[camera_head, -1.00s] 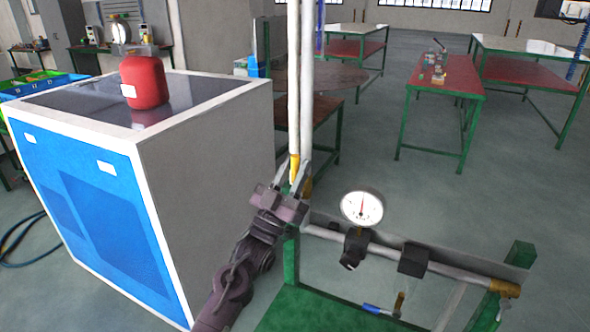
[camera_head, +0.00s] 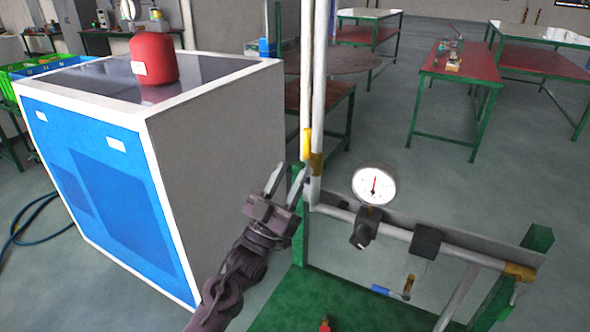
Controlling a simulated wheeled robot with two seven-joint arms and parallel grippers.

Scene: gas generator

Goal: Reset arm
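My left gripper (camera_head: 284,181) comes in from the bottom left. Its two fingers are apart with nothing between them. It is just left of the vertical white pipe (camera_head: 319,110) and below the yellow handle (camera_head: 306,145) on that pipe. My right gripper is not in view. A round white gauge (camera_head: 374,186) with a red needle stands on the horizontal pipe (camera_head: 390,229) of the green frame (camera_head: 300,215).
A white and blue cabinet (camera_head: 215,130) stands at the left, with a red tank (camera_head: 154,58) on top. A red-topped table (camera_head: 455,66) stands at the back right. The floor between is clear.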

